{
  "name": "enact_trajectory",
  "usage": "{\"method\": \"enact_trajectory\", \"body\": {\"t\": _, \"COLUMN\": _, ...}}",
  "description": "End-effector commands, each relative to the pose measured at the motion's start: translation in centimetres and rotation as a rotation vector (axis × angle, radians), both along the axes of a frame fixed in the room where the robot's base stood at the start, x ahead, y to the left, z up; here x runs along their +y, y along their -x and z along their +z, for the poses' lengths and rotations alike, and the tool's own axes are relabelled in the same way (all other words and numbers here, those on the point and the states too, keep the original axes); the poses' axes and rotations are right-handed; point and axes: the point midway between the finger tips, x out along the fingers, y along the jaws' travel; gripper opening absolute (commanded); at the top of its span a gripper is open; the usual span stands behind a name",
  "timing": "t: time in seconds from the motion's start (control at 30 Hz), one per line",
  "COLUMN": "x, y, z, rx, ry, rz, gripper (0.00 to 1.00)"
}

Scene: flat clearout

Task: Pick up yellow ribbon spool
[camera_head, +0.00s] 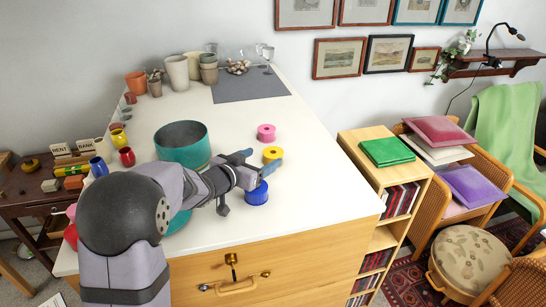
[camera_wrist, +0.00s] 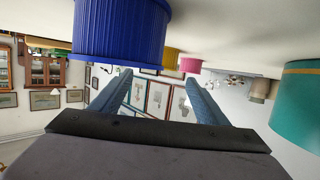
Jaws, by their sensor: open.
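The yellow ribbon spool (camera_head: 272,153) sits on the white tabletop, between a pink spool (camera_head: 266,132) and a blue spool (camera_head: 257,194). My gripper (camera_head: 259,162) is open and empty, its blue fingertips near the yellow spool on its near side; I cannot tell whether they touch it. The wrist view, upside down, shows the yellow spool (camera_wrist: 171,58) beyond the open fingers (camera_wrist: 158,78), partly hidden by the large blue spool (camera_wrist: 120,30), with the pink spool (camera_wrist: 190,65) behind.
A teal pot (camera_head: 182,143) stands left of my gripper and also shows in the wrist view (camera_wrist: 298,105). Small cups and pots line the table's left side. A grey mat (camera_head: 245,88) lies at the back. The tabletop right of the spools is clear.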

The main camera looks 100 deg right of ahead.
Motion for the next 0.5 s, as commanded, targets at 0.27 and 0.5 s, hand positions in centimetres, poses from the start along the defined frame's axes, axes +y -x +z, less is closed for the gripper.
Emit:
{"method": "enact_trajectory", "body": {"t": 0.27, "x": -1.7, "y": 1.5, "z": -0.7, "rx": -0.001, "ry": -0.003, "rz": -0.002, "gripper": 0.68}}
{"method": "enact_trajectory", "body": {"t": 0.5, "x": -3.2, "y": 3.0, "z": -1.5, "rx": 0.000, "ry": -0.001, "rz": -0.002, "gripper": 0.68}}
